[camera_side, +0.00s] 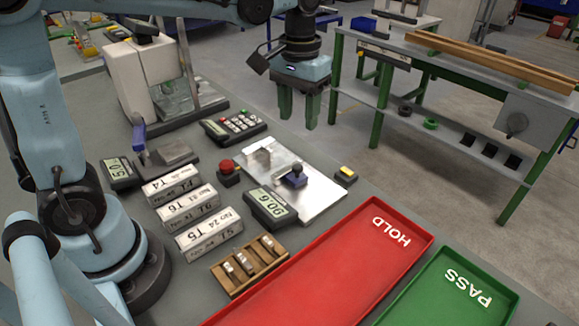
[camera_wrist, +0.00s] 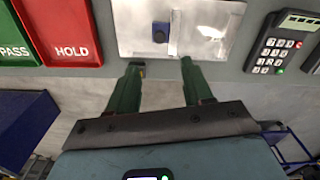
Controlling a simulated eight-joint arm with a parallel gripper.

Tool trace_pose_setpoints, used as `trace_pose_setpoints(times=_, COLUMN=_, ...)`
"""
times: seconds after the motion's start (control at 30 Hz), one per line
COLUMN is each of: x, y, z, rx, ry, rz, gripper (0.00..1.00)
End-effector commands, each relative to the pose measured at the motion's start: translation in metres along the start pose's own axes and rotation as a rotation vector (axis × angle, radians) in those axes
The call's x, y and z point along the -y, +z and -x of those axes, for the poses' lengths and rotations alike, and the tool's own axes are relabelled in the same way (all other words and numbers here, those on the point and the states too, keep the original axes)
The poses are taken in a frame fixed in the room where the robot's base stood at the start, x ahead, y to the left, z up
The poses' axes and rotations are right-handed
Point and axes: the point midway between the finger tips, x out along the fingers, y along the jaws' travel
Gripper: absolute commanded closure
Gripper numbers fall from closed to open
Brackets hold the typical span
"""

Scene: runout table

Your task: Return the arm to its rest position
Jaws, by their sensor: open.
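My gripper (camera_side: 299,108) hangs at the end of my arm, past the far edge of the grey table, with its two green fingers pointing down. It also shows in the wrist view (camera_wrist: 161,66), where the fingers stand apart with nothing between them. Below and ahead of it in the wrist view is a silver plate (camera_wrist: 205,30) with a small blue part (camera_wrist: 160,32) on it. The same plate (camera_side: 318,205) lies on the table in the side view, clear of the fingers.
A red HOLD tray (camera_side: 345,262) and a green PASS tray (camera_side: 447,297) lie at the front right. White labelled boxes (camera_side: 190,209), a wooden rack (camera_side: 250,266), gauges and a keypad unit (camera_side: 233,126) crowd the left. A green-framed bench (camera_side: 440,108) stands behind, across open floor.

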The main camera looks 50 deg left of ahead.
Motion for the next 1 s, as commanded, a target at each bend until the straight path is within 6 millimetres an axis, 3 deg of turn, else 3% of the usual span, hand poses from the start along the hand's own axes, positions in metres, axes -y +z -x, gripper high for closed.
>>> trace_pose_setpoints(times=0.53, x=0.002, y=0.004, z=0.006, rx=-0.018, ry=0.005, rz=-0.007, gripper=0.50)
trace_pose_setpoints(times=1.0, x=0.031, y=0.059, z=-0.006, rx=-0.388, ry=0.069, rz=-0.139, gripper=0.50)
